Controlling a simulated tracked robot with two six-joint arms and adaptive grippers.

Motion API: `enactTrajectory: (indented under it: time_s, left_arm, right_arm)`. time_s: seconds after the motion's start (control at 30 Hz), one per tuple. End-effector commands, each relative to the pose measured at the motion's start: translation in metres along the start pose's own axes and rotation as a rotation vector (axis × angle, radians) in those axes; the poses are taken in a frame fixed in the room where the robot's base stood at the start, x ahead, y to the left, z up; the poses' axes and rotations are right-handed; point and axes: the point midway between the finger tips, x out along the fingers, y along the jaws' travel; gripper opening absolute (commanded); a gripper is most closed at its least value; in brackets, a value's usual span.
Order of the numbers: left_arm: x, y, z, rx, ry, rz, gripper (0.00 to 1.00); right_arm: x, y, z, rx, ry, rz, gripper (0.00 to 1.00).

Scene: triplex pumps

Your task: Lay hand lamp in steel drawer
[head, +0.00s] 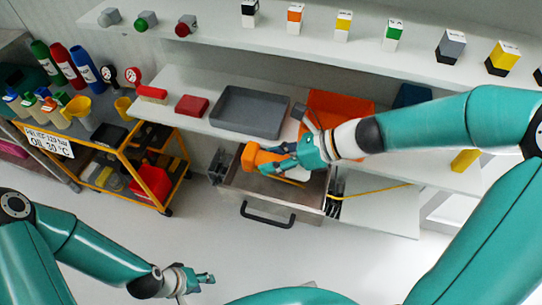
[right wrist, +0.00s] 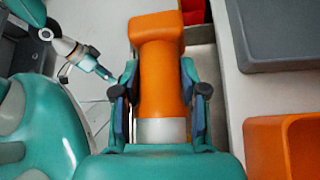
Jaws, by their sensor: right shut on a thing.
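The orange hand lamp (head: 252,158) is in my right gripper (head: 274,158). In the right wrist view the lamp (right wrist: 158,62) has an orange head, an orange body and a pale grey band, with a finger of my gripper (right wrist: 161,85) on each side. The steel drawer (head: 254,190) is pulled out and has a dark handle (head: 267,216). In the head view the lamp overlaps the drawer's back left part; its height above the drawer floor is unclear. My left gripper (head: 197,279) is low at the front, away from the drawer; its opening is unclear.
A grey tray (head: 249,110), a red box (head: 191,106) and an orange bin (head: 340,104) are on the worktop behind the drawer. An orange trolley (head: 152,182) stands left. A yellow line (head: 375,192) runs right of the drawer. Floor in front is clear.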

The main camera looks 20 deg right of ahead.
Motion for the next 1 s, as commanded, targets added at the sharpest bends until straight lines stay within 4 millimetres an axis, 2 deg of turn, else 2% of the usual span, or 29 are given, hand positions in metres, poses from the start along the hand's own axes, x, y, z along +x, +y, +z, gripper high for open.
enactTrajectory:
  time_s: [0.37,0.4,0.43,1.0]
  left_arm:
    - [-0.018,0.007,0.0,0.0,0.001,0.0,0.4]
    - [-0.006,0.002,-0.001,0.001,0.002,0.0,0.4]
    - [-0.003,0.001,-0.001,0.001,0.001,0.0,0.4]
    - [0.045,-0.016,-0.001,0.0,0.001,0.0,0.4]
  right_arm:
    - [-0.002,0.001,0.009,-0.007,0.031,-0.003,0.0]
    - [0.005,-0.001,-0.001,-0.007,0.03,-0.003,0.0]
    - [0.007,-0.002,-0.004,-0.007,0.029,-0.002,0.0]
    - [0.04,-0.011,-0.05,-0.009,0.029,0.001,0.0]
